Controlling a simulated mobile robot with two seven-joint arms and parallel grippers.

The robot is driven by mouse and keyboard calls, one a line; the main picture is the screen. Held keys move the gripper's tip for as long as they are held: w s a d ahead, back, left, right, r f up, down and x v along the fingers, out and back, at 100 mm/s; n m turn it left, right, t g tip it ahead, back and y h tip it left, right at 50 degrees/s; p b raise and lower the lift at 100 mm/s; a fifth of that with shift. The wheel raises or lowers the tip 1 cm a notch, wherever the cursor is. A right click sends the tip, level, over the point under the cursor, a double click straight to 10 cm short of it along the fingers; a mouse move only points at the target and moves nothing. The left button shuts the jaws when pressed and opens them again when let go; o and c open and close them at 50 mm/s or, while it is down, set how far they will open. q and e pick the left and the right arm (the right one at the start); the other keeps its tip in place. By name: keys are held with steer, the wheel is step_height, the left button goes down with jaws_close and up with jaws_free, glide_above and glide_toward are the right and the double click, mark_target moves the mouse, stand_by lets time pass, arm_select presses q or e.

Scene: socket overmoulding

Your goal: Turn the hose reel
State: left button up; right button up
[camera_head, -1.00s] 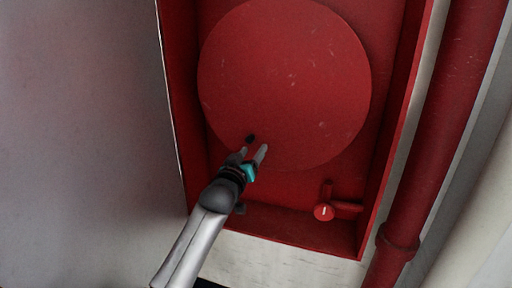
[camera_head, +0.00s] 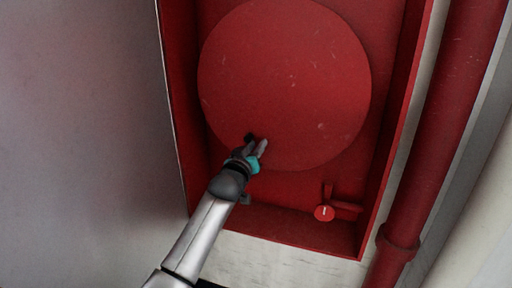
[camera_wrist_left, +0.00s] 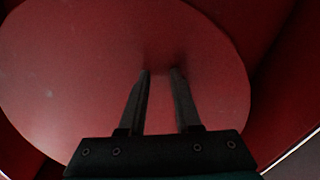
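The hose reel (camera_head: 285,75) is a large flat red disc inside a red cabinet. It also fills much of the left wrist view (camera_wrist_left: 80,60). My right gripper is out of view.
The red cabinet's side wall (camera_head: 397,120) and bottom wall surround the reel. A thick red pipe (camera_head: 440,130) runs down outside on the right. A grey panel (camera_head: 80,120) stands at left.

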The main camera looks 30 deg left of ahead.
arm_select(q)
jaws_close()
stand_by(0.4)
stand_by(0.5)
steer(key=shift+o, duration=2.4)
jaws_free()
steer(key=v, duration=1.5)
steer(key=shift+s+d, duration=0.1)
steer(key=shift+d, duration=0.05)
